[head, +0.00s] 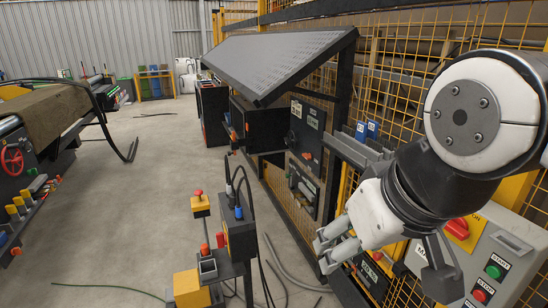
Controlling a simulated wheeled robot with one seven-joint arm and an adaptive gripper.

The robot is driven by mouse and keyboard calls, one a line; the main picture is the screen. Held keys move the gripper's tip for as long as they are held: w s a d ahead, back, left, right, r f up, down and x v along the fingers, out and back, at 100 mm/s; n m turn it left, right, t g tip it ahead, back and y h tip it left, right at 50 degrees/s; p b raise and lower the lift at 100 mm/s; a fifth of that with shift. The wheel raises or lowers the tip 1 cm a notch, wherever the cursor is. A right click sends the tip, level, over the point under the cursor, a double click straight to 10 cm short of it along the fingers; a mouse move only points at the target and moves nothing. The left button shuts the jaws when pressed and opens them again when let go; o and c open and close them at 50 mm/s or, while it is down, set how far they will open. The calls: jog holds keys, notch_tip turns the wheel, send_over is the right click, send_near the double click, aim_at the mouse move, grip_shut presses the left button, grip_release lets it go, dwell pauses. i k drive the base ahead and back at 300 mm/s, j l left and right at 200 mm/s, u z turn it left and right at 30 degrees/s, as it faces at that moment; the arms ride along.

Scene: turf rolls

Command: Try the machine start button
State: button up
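The grey control box (514,243) is at the lower right. It carries a green button (494,271) under a START label, with a red button (480,295) below it. A red switch on a yellow plate (458,228) sits at its upper left, partly covered by my arm. My gripper (330,245) is left of the box, apart from the green button, and points left and away from it. Its two grey fingers lie near each other. Nothing is seen between them, but I cannot tell how far apart they are.
A yellow mesh fence (400,62) runs behind the box. A post with a red button on a yellow box (200,205) stands at lower centre, near cables. A turf roll machine (55,115) is at left. Open floor (140,190) lies between.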

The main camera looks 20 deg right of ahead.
aim_at(492, 272)
jog(key=i+j, duration=0.2)
jog(key=j, duration=0.2)
jog(key=j+z, duration=0.1)
jog(key=z, duration=1.25)
jog(key=k+l+z, duration=0.15)
jog(key=z, duration=0.2)
jog(key=k+l+u, duration=0.2)
jog(key=l, duration=0.15)
jog(key=k+l+u, duration=0.15)
jog(key=k+l, duration=0.1)
jog(key=l, duration=0.05)
